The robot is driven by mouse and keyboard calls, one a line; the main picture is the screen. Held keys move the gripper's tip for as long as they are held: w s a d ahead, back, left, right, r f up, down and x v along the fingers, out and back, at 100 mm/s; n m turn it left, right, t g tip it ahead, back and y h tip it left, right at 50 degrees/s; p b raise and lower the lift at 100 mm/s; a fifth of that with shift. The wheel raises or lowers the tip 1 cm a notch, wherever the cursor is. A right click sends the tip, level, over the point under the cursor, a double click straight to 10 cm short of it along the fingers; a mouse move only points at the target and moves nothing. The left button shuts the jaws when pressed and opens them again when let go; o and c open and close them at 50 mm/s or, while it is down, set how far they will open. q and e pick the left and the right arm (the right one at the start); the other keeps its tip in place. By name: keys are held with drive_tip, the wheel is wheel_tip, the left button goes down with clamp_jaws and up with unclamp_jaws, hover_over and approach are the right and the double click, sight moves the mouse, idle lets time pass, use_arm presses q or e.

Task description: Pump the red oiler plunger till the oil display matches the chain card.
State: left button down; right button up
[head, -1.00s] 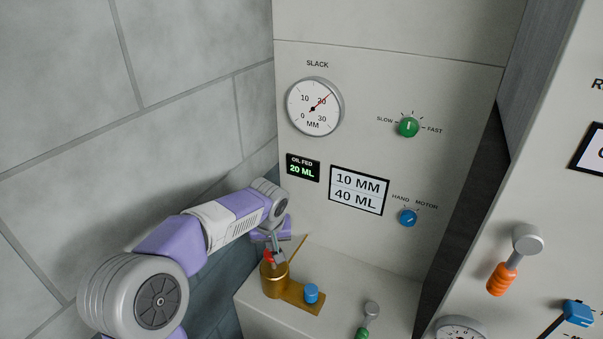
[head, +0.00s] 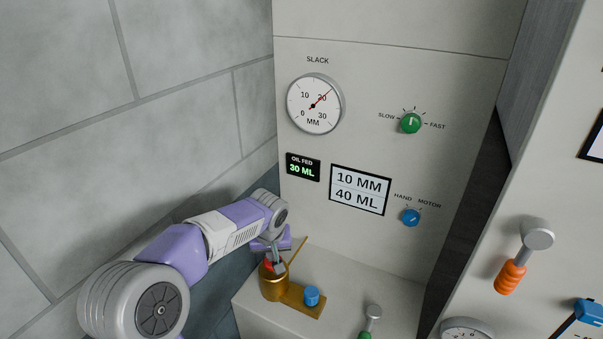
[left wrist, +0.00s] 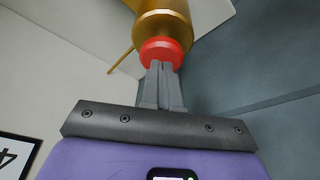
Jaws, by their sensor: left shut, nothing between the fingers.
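The red oiler plunger (left wrist: 162,52) tops the brass oiler (head: 274,285), which stands on the ledge at lower centre. My left gripper (head: 277,267) is shut and empty, with its fingertips at the plunger's top; it also shows in the left wrist view (left wrist: 160,70). In the head view the fingers partly hide the plunger. The oil display (head: 303,168) reads 30 ML. The chain card (head: 360,189) reads 10 MM and 40 ML. My right gripper is not in view.
A blue knob (head: 312,295) stands on the oiler's brass base, beside the oiler. A thin brass spout (head: 298,250) rises at an angle. A green-handled lever (head: 371,320) is to the right. The slack gauge (head: 314,104) and two dials are on the panel.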

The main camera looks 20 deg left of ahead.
use_arm(q)
drive_tip(key=shift+r+p, duration=1.7)
drive_tip(key=shift+r, duration=0.4)
drive_tip(key=shift+f, duration=0.15)
drive_tip(key=shift+f+b, duration=1.8)
drive_tip(key=shift+f, duration=0.25)
drive_tip(key=shift+r, duration=0.1)
drive_tip(key=shift+r+p, duration=1.75)
drive_tip(key=shift+r, duration=0.35)
